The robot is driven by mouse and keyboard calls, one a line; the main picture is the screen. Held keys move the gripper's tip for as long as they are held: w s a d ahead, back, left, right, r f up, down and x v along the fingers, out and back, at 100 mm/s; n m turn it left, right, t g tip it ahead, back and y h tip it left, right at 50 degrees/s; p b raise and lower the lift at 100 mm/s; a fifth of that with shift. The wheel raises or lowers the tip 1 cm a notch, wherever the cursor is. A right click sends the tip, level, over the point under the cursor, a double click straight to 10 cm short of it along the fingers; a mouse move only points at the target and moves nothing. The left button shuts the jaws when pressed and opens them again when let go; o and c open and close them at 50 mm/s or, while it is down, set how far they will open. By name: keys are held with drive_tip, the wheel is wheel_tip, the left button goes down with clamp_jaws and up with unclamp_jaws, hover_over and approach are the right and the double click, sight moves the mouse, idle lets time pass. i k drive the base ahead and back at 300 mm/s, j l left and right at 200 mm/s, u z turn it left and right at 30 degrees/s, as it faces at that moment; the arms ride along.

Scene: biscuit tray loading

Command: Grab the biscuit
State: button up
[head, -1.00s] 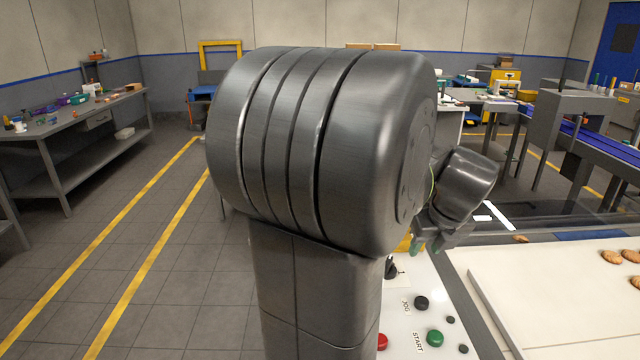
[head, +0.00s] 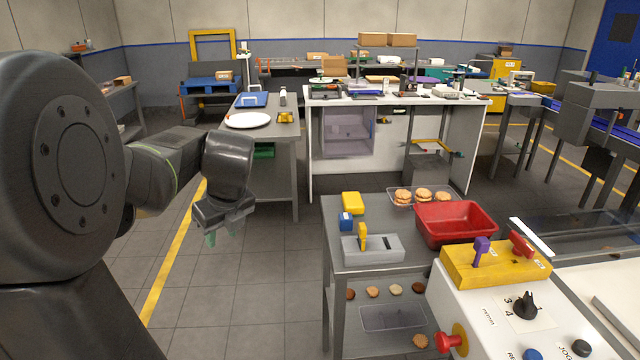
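Several round biscuits show in the head view. Filled-looking biscuits (head: 423,195) sit in a clear tray (head: 393,200) at the back of a grey table. More single biscuits (head: 373,291) lie in a row on the shelf below, with another biscuit (head: 420,340) nearer the front. My gripper (head: 222,238) hangs in the air over the floor, left of the table and apart from every biscuit. Its green fingertips point down and look apart, with nothing between them.
A red bin (head: 456,222), a grey holder (head: 373,252), and yellow and blue blocks crowd the grey tabletop (head: 337,214). A control panel (head: 500,310) with levers and buttons stands front right. The floor beneath my gripper is clear.

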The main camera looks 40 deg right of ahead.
sight(401, 194)
drive_tip(key=i+j+z, duration=0.1)
drive_tip(key=i, duration=0.25)
drive_tip(key=i+j, duration=0.15)
drive_tip(key=i, duration=0.25)
drive_tip(key=i+j+z, duration=0.15)
drive_tip(key=i, duration=0.2)
drive_tip(key=i+l+z, duration=0.15)
drive_tip(key=z, duration=0.3)
drive_tip(key=i+z, duration=0.35)
drive_tip(key=z, duration=0.15)
drive_tip(key=i+j+z, duration=0.1)
drive_tip(key=i+z, duration=0.15)
drive_tip(key=z, duration=0.2)
drive_tip(key=i+j+z, duration=0.15)
drive_tip(key=z, duration=0.3)
drive_tip(key=i+l+z, duration=0.2)
drive_tip(key=i+z, duration=0.65)
drive_tip(key=i, duration=0.15)
